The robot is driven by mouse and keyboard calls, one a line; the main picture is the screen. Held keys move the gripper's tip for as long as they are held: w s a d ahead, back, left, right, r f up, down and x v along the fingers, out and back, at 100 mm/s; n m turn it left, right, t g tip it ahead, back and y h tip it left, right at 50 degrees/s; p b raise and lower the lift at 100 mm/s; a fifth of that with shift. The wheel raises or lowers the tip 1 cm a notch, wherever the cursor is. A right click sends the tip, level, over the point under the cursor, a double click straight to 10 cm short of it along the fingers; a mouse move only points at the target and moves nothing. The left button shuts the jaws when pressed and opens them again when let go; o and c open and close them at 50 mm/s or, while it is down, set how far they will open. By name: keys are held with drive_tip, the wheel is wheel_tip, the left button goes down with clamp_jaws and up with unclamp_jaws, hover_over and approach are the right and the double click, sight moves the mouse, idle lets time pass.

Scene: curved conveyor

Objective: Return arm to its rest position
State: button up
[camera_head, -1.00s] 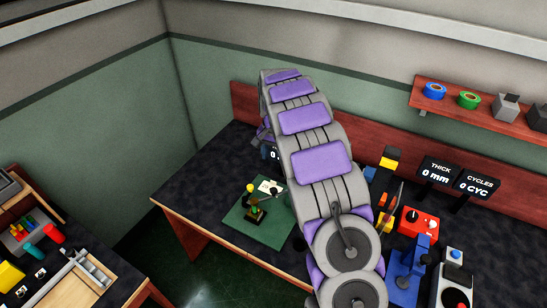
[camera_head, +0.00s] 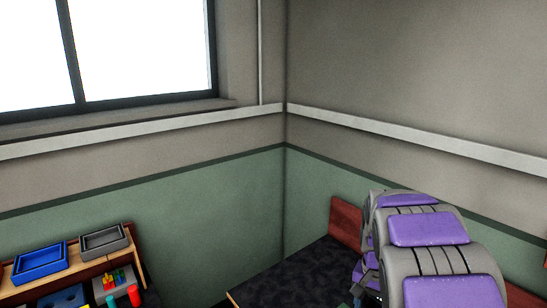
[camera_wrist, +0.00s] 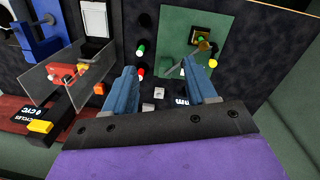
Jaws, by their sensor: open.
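My arm shows at the lower right of the head view as grey and purple links reaching toward the far dark table (camera_head: 300,272). My gripper (camera_wrist: 162,84) shows in the wrist view with its two blue fingers spread wide apart and nothing between them. It hangs above the dark table, beside a green mat (camera_wrist: 235,38). My gripper is not visible in the head view.
In the wrist view, a blue device (camera_wrist: 38,38), a red box (camera_wrist: 62,74), a yellow block (camera_wrist: 40,127) and small red and green knobs lie near my gripper. In the head view, a shelf at left holds a blue tray (camera_head: 40,262) and grey tray (camera_head: 103,241).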

drive_tip(key=s+a+n, duration=0.3)
drive_tip(key=s+a, duration=0.1)
drive_tip(key=s, duration=1.2)
drive_tip(key=s+a+r+n+g, duration=0.1)
drive_tip(key=s+a+n, duration=0.3)
drive_tip(key=s, duration=1.2)
drive_tip(key=shift+a+r, duration=0.2)
drive_tip(key=shift+a, duration=0.55)
drive_tip(key=shift+w, duration=0.1)
